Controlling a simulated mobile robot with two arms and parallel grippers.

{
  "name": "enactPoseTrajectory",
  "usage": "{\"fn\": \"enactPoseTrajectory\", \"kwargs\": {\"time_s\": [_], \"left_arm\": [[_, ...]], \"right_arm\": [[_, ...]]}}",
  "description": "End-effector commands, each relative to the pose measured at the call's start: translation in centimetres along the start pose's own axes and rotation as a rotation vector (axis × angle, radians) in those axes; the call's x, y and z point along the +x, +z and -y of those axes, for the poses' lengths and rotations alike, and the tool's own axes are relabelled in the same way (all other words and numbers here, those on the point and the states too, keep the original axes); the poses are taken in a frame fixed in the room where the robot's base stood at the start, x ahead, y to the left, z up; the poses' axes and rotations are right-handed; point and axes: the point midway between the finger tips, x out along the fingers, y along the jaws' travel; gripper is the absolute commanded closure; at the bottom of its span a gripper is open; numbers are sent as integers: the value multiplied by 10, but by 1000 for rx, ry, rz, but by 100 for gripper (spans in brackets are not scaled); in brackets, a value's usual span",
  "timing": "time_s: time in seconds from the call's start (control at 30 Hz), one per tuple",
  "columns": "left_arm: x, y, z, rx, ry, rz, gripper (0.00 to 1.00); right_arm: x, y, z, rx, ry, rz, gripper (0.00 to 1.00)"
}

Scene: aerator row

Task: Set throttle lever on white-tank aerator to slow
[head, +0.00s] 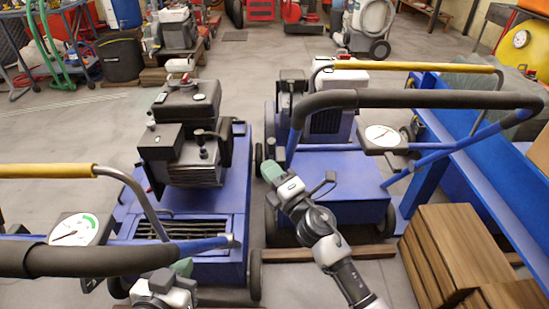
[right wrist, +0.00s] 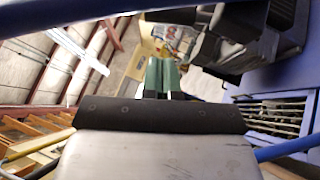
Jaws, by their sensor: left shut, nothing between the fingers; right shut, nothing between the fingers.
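Two blue aerators stand side by side in the head view. The right one (head: 335,175) has an engine with a pale, whitish tank (head: 340,82), partly hidden behind the black handlebar. A white dial plate (head: 382,137) is fixed at its handle. The left aerator (head: 205,215) has a dark engine (head: 185,130) and its own dial plate (head: 75,230). I cannot make out a throttle lever for certain. My right gripper (head: 272,170) is shut and empty, between the two machines; its green fingers (right wrist: 162,75) show in the right wrist view. My left gripper (head: 182,267) is shut and empty at the bottom.
A black padded handlebar (head: 420,99) arches over the right aerator. Another padded handlebar (head: 100,260) crosses the lower left. Brown boxes (head: 455,250) and a blue bench frame (head: 450,140) stand on the right. Open grey floor lies behind the machines.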

Motion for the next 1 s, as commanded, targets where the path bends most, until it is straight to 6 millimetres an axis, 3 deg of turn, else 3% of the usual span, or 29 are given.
{"fn": "enactPoseTrajectory", "kwargs": {"time_s": [0.1,0.3,0.7,1.0], "left_arm": [[2,-4,-1,0,2,-38,100],[2,-11,-2,-1,5,-87,100],[2,-12,-2,-1,5,-84,100],[-1,4,0,0,-1,32,100]], "right_arm": [[12,16,1,-5,-1,3,100],[21,26,0,-3,-1,4,100],[23,28,-1,-2,-2,4,100],[29,32,-4,-2,-1,3,100]]}}
